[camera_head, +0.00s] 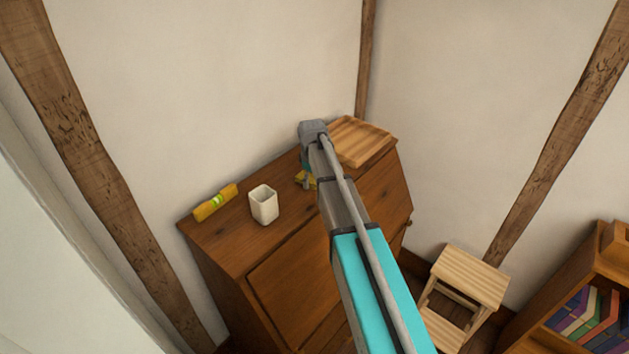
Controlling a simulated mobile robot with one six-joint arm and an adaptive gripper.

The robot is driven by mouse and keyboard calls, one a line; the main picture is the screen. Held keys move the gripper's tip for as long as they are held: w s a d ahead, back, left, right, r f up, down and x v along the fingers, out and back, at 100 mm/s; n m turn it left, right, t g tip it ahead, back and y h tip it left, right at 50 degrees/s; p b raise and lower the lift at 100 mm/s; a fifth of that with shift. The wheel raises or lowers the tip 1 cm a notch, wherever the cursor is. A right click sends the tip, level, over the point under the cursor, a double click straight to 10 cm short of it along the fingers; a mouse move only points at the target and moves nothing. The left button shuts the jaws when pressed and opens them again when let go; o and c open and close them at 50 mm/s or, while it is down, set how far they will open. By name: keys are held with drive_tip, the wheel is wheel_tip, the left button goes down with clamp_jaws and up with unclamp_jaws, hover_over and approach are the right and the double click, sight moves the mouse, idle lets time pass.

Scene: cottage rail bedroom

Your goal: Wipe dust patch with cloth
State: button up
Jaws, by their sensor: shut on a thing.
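My gripper (308,184) is over the top of the brown wooden dresser (245,237), partly hidden by my own arm. I cannot tell how firmly the cloth touches the wood. No dust patch can be made out; my arm covers part of the dresser top.
A white cup (263,205) stands left of my gripper. A wooden tray (362,141) sits at the right end. A wooden stool (467,277) and bookshelf (570,290) stand on the right.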

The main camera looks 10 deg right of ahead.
sight(303, 173)
drive_tip(key=shift+w+a, duration=0.1)
drive_tip(key=shift+w+a, duration=0.6)
drive_tip(key=shift+w, duration=0.25)
drive_tip(key=shift+w+a, duration=0.55)
drive_tip(key=shift+w, duration=0.25)
drive_tip(key=shift+r+p, duration=3)
drive_tip(key=shift+p, duration=0.1)
drive_tip(key=shift+r, duration=0.1)
drive_tip(key=shift+r+p, duration=1.4)
drive_tip(key=shift+p, duration=0.15)
drive_tip(key=shift+s+d, duration=0.1)
drive_tip(key=shift+s, duration=0.05)
